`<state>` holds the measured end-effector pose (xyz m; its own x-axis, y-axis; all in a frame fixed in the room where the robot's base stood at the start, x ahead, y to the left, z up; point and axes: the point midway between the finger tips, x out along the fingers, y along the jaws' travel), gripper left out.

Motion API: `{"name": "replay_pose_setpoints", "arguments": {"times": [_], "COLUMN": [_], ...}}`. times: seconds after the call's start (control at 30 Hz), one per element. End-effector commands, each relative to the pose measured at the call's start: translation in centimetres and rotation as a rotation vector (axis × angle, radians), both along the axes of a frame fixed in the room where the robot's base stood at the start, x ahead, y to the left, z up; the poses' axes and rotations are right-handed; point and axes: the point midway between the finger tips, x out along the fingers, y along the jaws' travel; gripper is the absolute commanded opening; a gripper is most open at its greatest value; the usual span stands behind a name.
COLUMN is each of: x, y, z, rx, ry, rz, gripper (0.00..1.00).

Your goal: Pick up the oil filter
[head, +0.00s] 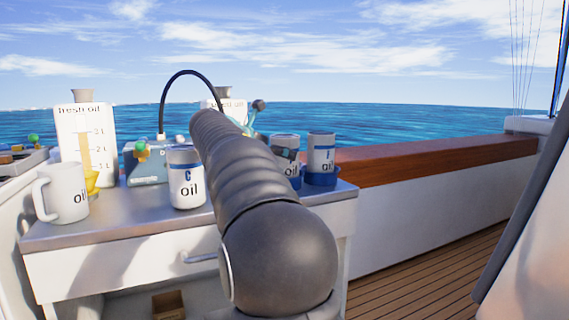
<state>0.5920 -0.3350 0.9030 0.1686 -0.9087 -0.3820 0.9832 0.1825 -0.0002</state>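Several cylinders that may be oil filters stand on the workbench. A white one with a blue band and the word "oil" (186,180) stands upright left of my arm. A second, with a grey upper part (286,146), is partly hidden by my arm. I cannot tell which is the oil filter. My arm reaches away over the bench and hides its own end, so my gripper is not in view.
The workbench (125,226) also bears a white mug (65,195), a "fresh oil" container (86,135), a blue-grey device (147,164) with a black hose, and another container (229,108) behind my arm. A wooden rail (430,155) runs right. Deck (425,265) lies clear.

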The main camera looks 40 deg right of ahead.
Motion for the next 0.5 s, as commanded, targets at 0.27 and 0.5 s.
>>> {"name": "replay_pose_setpoints", "arguments": {"times": [0.27, 0.5], "x": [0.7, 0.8], "y": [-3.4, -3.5], "z": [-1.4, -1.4], "rx": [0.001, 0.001], "ry": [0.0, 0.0], "rz": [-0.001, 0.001], "gripper": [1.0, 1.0]}}
